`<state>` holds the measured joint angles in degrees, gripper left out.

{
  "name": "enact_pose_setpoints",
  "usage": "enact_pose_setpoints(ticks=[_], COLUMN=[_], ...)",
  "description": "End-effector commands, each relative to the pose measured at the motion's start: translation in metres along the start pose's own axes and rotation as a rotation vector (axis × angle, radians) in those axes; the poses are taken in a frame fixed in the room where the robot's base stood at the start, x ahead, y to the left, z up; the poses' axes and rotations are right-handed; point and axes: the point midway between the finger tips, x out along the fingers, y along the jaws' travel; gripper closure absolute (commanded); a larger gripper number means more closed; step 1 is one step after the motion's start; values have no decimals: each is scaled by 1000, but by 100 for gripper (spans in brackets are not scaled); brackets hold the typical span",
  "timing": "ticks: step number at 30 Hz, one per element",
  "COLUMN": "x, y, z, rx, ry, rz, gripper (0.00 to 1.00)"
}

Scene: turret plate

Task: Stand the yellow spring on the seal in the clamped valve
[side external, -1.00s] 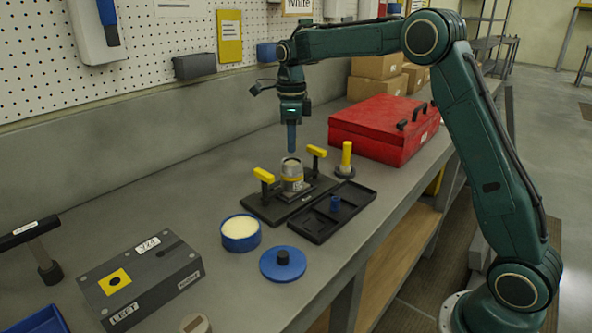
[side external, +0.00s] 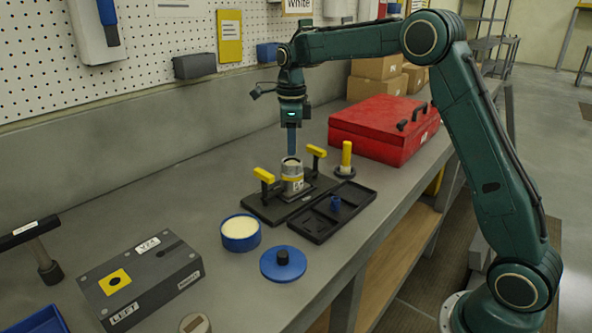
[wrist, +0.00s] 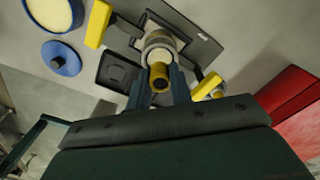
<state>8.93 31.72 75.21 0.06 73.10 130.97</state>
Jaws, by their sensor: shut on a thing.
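The valve (side external: 292,181), a grey cylinder with a yellow band, stands upright in the black clamp plate (side external: 262,210) between two yellow clamp handles. My gripper (side external: 291,153) points straight down just above the valve's open top. In the wrist view, my gripper (wrist: 157,85) is shut on the yellow spring (wrist: 159,72), which appears end-on between the fingers, over the valve's mouth (wrist: 160,42). The fingers hide the spring in the side view. I cannot tell whether the spring touches the valve. The seal inside the valve is hidden.
A yellow post (side external: 346,156) on a black base, a red toolbox (side external: 375,135), a blue tub (side external: 241,243) and a blue lid (side external: 268,269) stand nearby. Free bench lies left of the clamp.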

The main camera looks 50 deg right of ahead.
Motion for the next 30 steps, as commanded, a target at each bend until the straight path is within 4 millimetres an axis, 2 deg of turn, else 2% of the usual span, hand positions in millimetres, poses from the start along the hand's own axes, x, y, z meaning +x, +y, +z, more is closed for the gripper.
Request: enact_pose_setpoints(ticks=[15,30], x=[11,12], y=[0,0], z=[0,0], rx=[0,0], ry=[0,0], rz=[0,0], gripper=[100,100])
